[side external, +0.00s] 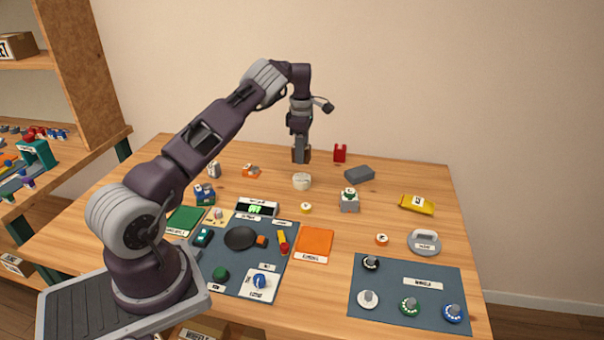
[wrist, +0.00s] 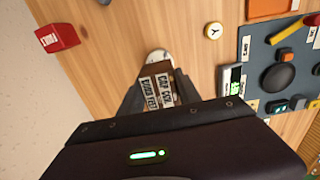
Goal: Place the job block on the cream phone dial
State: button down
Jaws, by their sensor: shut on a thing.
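My gripper (side external: 301,149) is shut on a brown block (side external: 301,156) with white printed labels, held upright near the back of the table. In the wrist view the block (wrist: 157,88) sits between the two fingers; its label words are hard to read. It is the likely job block. A cream-white dial with a grey knob (side external: 368,299) is on the dark blue mat at front right, far from my gripper, beside black, green and blue dials. The wrist view does not show these dials.
A cream round object (side external: 301,181) stands just in front of the held block. A grey stand with a green top (side external: 349,201), yellow tray (side external: 417,204) and grey-handled weight (side external: 424,242) lie toward the mat (side external: 432,284).

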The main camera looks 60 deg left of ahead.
aim_at(302, 177)
notch_tip(302, 177, down, 6)
jog(key=shift+f, duration=0.1)
jog(key=c, duration=0.9)
grip_release()
jog(key=shift+f, duration=0.1)
jog(key=shift+o, duration=0.2)
